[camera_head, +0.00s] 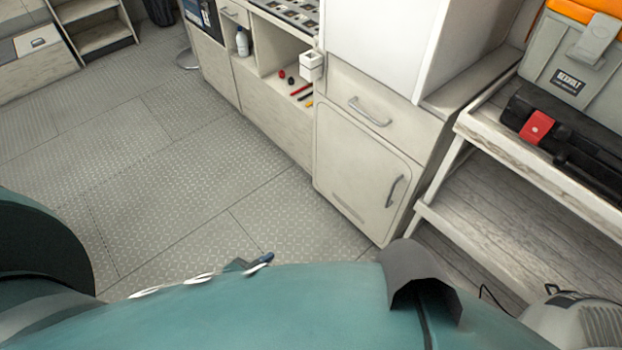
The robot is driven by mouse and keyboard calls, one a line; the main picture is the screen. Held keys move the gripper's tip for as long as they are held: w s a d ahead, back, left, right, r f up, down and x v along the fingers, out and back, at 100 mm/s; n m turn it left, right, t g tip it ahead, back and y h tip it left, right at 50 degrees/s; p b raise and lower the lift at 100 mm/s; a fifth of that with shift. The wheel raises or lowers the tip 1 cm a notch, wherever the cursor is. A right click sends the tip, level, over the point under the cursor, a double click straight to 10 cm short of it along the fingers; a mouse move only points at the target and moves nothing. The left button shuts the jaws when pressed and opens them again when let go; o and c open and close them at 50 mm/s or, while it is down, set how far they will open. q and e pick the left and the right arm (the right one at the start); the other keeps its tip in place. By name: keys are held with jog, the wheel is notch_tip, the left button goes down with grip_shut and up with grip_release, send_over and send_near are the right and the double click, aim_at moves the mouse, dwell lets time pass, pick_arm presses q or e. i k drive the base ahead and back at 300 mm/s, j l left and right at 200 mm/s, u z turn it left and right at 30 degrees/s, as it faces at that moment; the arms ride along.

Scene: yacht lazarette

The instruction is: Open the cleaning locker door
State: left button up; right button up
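A pale cabinet door (355,160) with rounded corners is at the right of centre, under a drawer. It looks shut, flush with its frame. A dark grey upright handle (394,191) sits near its right edge, and a slot-like strip is low on its face. I see no label naming it the cleaning locker. My teal body fills the bottom of the view, and a dark part of me is at the left. I make out no fingers of either gripper, and nothing of mine touches the door or handle.
The drawer (345,92) above has a metal handle. An open shelf unit (465,115) stands right of the door, carrying a grey case (575,50) with orange. An open cubby with a bottle (242,42) is left. The patterned floor (180,170) before the cabinets is clear.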

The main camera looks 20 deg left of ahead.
aim_at(371, 181)
jog(key=j+z, duration=0.35)
jog(key=i+j+z, duration=0.1)
jog(key=j+z, duration=0.25)
jog(key=i+z, duration=0.35)
jog(key=i, duration=0.1)
